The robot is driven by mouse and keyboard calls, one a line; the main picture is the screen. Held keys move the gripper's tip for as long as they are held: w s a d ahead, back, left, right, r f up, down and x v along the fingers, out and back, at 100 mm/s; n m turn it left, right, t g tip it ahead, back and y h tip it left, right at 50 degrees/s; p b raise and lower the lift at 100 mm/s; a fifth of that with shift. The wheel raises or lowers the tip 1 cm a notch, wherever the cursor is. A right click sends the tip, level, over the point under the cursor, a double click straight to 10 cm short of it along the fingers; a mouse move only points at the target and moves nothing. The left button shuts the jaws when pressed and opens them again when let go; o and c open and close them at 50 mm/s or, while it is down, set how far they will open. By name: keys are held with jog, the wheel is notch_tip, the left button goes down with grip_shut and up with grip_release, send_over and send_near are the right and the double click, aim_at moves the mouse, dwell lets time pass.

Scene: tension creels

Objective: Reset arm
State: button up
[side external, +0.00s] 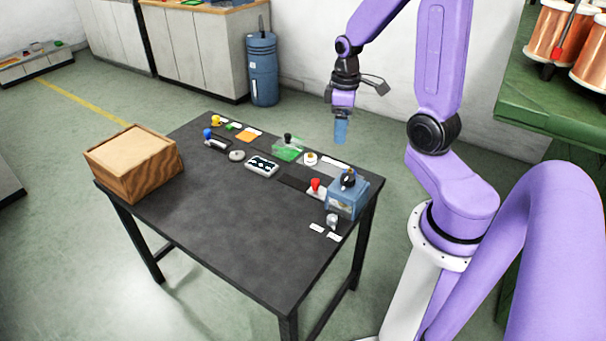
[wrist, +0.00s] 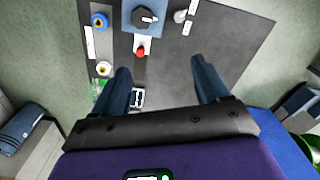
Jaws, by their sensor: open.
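My gripper (side external: 341,131) hangs in the air above the far right side of the black table (side external: 217,227), clear of everything on it. In the wrist view its two blue fingers (wrist: 162,78) stand wide apart with nothing held between them. The table with its small parts lies below and beyond the fingers.
A wooden box (side external: 135,165) stands at the table's left end. A blue box with a black knob (side external: 347,197), a red-knobbed part (side external: 315,186), a green block (side external: 288,149) and a grey panel (side external: 262,166) line the far side. The table's front is clear. Copper spools (side external: 552,36) stand right.

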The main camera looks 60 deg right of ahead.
jog(key=s+a+r+n, duration=0.2)
jog(key=a, duration=0.5)
jog(key=s+a+r+n, duration=0.1)
jog(key=s+a+n, duration=0.1)
jog(key=a, duration=0.5)
jog(key=s+a+r+n, duration=0.1)
jog(key=s+a+n, duration=0.1)
jog(key=s, duration=0.4)
jog(key=s+a+r+n, duration=0.1)
jog(key=s+a+n, duration=0.1)
jog(key=s+a, duration=0.3)
jog(key=shift+s+r, duration=0.35)
jog(key=shift+s, duration=0.2)
